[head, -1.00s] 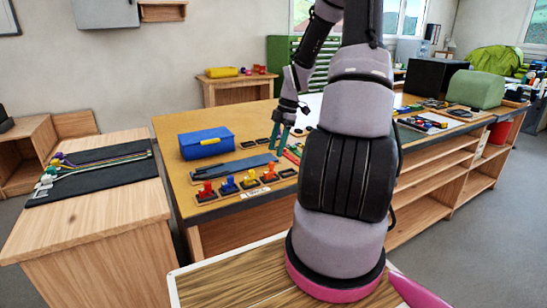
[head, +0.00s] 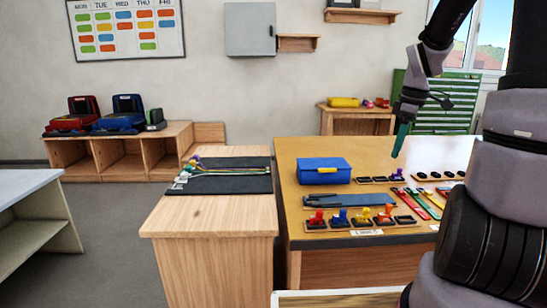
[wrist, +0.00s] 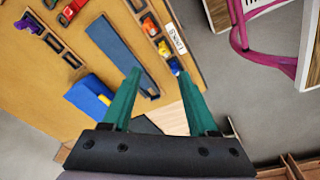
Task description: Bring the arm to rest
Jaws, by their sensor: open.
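My gripper (head: 401,140) hangs at the end of my arm above the far right part of the yellow-brown table (head: 300,150) in the head view. In the wrist view its two green fingers (wrist: 160,97) stand apart with nothing between them. The gripper is open and empty. It is clear of the table top. My arm's upper links are partly cut off by the top and right edges of the head view.
On the table are a blue box (head: 323,171), a dark blue flat tray (head: 348,201) and several coloured stamps (head: 362,216). A lower wooden bench (head: 215,215) with a black mat (head: 222,184) stands to the left. Grey floor (head: 110,235) is free further left.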

